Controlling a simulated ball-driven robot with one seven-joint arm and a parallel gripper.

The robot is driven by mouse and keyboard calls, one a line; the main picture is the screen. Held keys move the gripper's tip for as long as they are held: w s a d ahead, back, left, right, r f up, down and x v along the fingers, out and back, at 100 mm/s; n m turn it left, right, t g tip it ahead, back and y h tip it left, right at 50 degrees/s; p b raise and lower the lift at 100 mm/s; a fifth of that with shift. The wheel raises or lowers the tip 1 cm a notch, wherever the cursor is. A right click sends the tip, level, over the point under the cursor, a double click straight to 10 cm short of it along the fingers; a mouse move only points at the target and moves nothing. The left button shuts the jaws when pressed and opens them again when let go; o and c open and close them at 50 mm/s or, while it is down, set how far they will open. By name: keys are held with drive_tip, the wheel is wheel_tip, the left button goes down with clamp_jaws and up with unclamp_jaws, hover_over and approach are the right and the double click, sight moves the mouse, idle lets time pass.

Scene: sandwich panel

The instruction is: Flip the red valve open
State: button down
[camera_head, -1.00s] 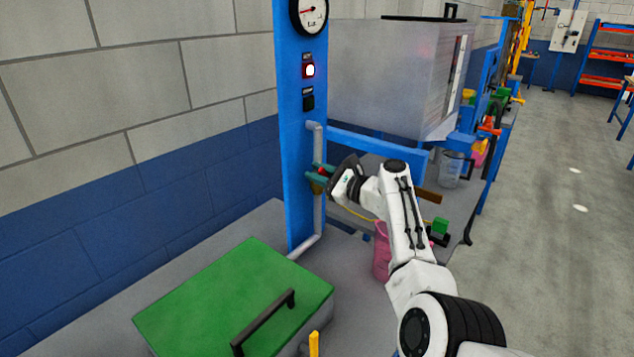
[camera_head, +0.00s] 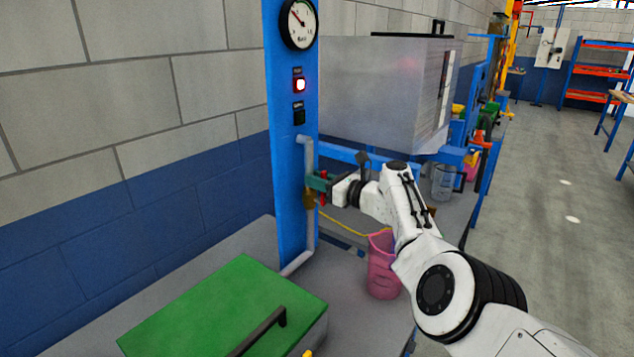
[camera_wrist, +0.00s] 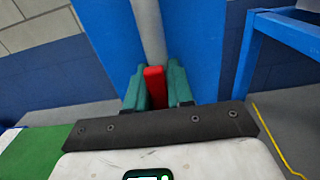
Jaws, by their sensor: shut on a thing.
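The red valve handle (camera_wrist: 155,88) stands between the two green fingers of my gripper (camera_wrist: 156,88) in the wrist view. In the head view the red handle (camera_head: 323,188) shows as a small upright piece at my gripper (camera_head: 318,182). My gripper is shut on it. The valve sits on a grey pipe (camera_head: 309,155) fixed to a blue upright panel (camera_head: 287,200). A brass-coloured valve body (camera_head: 309,196) shows beside the fingers. The fingers hide part of the valve.
A green-lidded box (camera_head: 215,310) with a black handle stands in front. A pink bucket (camera_head: 382,270) stands below my arm. A large grey box (camera_head: 375,90) is behind.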

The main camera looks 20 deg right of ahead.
drive_tip(key=shift+f, duration=0.15)
drive_tip(key=c, duration=1.2)
unclamp_jaws()
drive_tip(key=shift+d, duration=0.1)
drive_tip(key=shift+c, duration=0.2)
drive_tip(key=shift+o, duration=0.8)
drive_tip(key=shift+r, duration=0.2)
drive_tip(key=shift+s+d+r+p, duration=0.15)
drive_tip(key=shift+s+d+p, duration=0.2)
drive_tip(key=shift+p, duration=0.7)
drive_tip(key=p+v, duration=0.3)
drive_tip(key=v, duration=0.6)
drive_tip(key=shift+s+d+f, duration=0.15)
drive_tip(key=shift+s+f, duration=0.15)
drive_tip(key=shift+s, duration=0.05)
